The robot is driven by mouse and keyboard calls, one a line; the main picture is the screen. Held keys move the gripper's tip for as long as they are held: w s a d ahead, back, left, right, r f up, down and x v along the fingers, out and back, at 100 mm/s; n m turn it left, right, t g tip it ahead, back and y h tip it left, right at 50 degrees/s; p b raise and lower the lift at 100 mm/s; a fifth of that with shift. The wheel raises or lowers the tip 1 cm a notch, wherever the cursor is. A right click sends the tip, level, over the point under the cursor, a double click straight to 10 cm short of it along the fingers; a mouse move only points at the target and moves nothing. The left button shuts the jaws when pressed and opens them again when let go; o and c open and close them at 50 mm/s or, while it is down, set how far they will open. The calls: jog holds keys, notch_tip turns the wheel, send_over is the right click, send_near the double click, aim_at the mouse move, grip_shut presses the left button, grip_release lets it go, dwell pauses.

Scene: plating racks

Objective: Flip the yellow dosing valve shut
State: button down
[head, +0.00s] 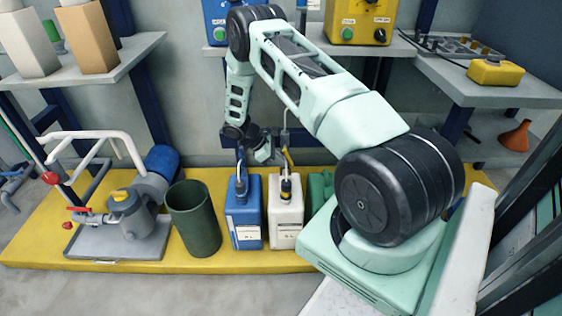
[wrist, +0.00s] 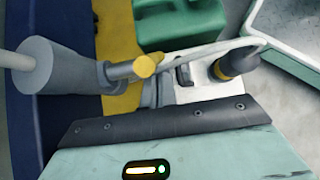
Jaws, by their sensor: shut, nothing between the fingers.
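The dosing valve shows in the wrist view as a grey body (wrist: 85,72) on a pale pipe, with a yellow handle (wrist: 138,68) pointing right. In the head view a small yellow piece (head: 288,157) shows just above the white canister, partly hidden by my arm. My gripper (head: 264,153) is shut and empty, just left of that yellow piece. In the wrist view my gripper's fingers (wrist: 166,88) are close to the handle's yellow end; I cannot tell whether they touch it.
A blue canister (head: 244,222), a white canister (head: 285,220) and a green canister (head: 319,186) stand on the yellow platform (head: 200,264). A dark green bin (head: 193,226) and a pump (head: 130,212) stand to the left. A pale tube (wrist: 225,45) runs to the white canister's black cap.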

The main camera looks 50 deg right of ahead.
jog(key=shift+s+f+g+h, duration=0.1)
jog(key=shift+g+h, duration=0.2)
jog(key=shift+h, duration=0.1)
jog(key=shift+s+d+g+h, duration=0.2)
jog(key=shift+g+h, duration=0.2)
jog(key=shift+g, duration=0.2)
jog(key=shift+s+d+p, duration=0.3)
jog(key=shift+s+p, duration=0.05)
jog(key=shift+s+d, duration=0.2)
dwell(1.4)
